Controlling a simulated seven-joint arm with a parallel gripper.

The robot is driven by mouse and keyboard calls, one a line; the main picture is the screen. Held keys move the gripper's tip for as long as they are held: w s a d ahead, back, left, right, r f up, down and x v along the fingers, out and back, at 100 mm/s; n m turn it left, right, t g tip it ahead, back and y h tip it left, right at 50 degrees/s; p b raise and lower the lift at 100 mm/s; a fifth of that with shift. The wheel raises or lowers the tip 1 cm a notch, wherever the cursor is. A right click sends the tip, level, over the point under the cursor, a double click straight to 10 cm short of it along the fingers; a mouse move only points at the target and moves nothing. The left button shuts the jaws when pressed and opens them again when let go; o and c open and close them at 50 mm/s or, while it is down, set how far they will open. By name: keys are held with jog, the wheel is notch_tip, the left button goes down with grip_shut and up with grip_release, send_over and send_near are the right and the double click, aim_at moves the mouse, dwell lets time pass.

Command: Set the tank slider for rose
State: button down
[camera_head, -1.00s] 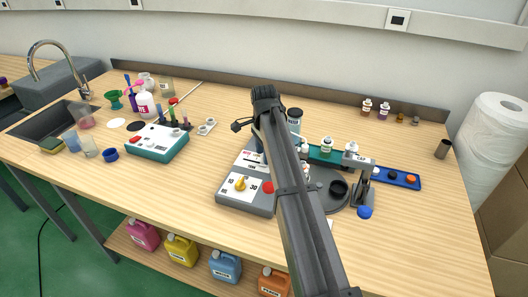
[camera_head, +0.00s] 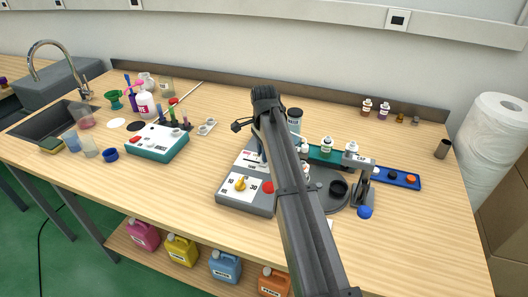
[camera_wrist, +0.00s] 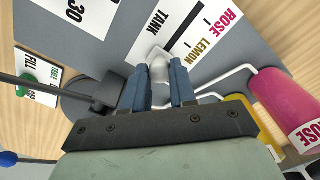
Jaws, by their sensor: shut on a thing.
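My gripper (camera_wrist: 160,78) has its blue fingers closed around a pale rounded slider knob (camera_wrist: 159,66) in the wrist view. The knob sits by the white TANK scale (camera_wrist: 180,30), which has a black slot line and the words ROSE and LEMON. ROSE is at the upper right of the scale, with LEMON nearer the fingers. The rest of the scale is hidden behind the gripper. In the head view my arm covers most of the grey control machine (camera_head: 230,200), and the knob cannot be made out there.
The machine has a yellow dial (camera_head: 240,183) marked 30 and a red button (camera_head: 268,187). A pink container labelled ROSE (camera_wrist: 292,100) shows in the wrist view. Small bottles (camera_head: 326,146) stand behind the arm.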

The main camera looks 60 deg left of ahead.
jog(key=shift+s+a, duration=0.1)
jog(key=s+a, duration=0.5)
jog(key=c, duration=0.9)
grip_release()
jog(key=shift+r, duration=0.1)
notch_tip(320, 180, up, 14)
jog(key=shift+f, duration=0.2)
